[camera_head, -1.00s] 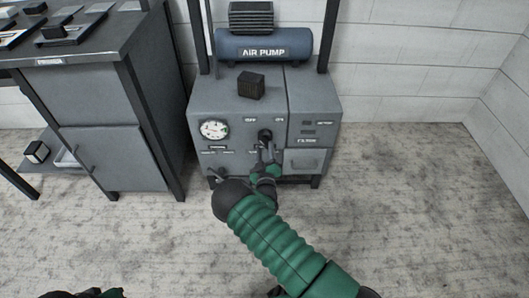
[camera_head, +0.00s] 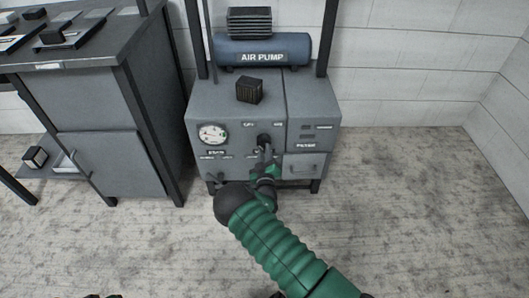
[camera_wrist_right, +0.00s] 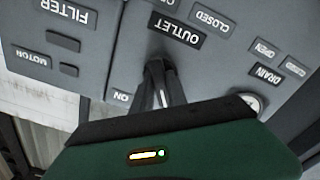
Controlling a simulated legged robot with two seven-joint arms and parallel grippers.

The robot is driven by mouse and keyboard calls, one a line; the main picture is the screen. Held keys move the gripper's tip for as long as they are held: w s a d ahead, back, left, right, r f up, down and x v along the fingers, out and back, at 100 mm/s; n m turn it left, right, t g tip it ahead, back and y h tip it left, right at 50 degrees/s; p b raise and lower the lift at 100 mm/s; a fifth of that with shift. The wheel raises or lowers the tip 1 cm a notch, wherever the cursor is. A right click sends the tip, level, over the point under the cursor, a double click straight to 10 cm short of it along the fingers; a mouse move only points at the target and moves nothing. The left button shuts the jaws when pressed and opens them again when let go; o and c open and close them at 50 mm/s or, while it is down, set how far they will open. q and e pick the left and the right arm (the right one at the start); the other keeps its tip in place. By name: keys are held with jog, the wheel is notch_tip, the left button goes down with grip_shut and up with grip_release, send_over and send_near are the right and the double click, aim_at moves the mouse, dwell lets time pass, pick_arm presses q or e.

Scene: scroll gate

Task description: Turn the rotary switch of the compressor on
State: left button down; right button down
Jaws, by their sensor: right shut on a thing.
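The compressor (camera_head: 232,110) is a grey cabinet with a blue tank labelled AIR PUMP (camera_head: 262,48) on top. Its rotary switch (camera_head: 264,138) is a dark knob on the front panel, between the OFF and ON labels. My right gripper (camera_head: 265,148) is at the knob and shut on it. The wrist view shows the dark fingers (camera_wrist_right: 163,85) against the panel, below the OUTLET label (camera_wrist_right: 177,29), with the ON label (camera_wrist_right: 121,97) to their left. The knob itself is mostly hidden by the fingers. My left gripper is not in view.
A round gauge (camera_head: 212,134) sits on the panel's left. A small dark block (camera_head: 249,90) lies on the cabinet top. A grey workbench (camera_head: 120,150) stands to the left. The floor (camera_head: 420,210) on the right is clear.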

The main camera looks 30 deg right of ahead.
jog(key=shift+m, duration=0.3)
jog(key=m+p, duration=0.1)
jog(key=m, duration=0.1)
jog(key=shift+f+m, duration=0.1)
jog(key=shift+m, duration=0.2)
jog(key=m+p, duration=0.1)
jog(key=m, duration=0.2)
jog(key=shift+a+m, duration=0.1)
jog(key=shift+m, duration=0.2)
jog(key=m+p, duration=0.1)
jog(key=m, duration=0.2)
jog(key=shift+f+m, duration=0.1)
jog(key=shift+m, duration=0.2)
jog(key=shift+a+m+p, duration=0.1)
jog(key=shift+m+p, duration=0.2)
jog(key=shift+m, duration=1.3)
jog(key=shift+f, duration=0.1)
jog(key=c, duration=1.4)
grip_release()
jog(key=shift+o, duration=0.4)
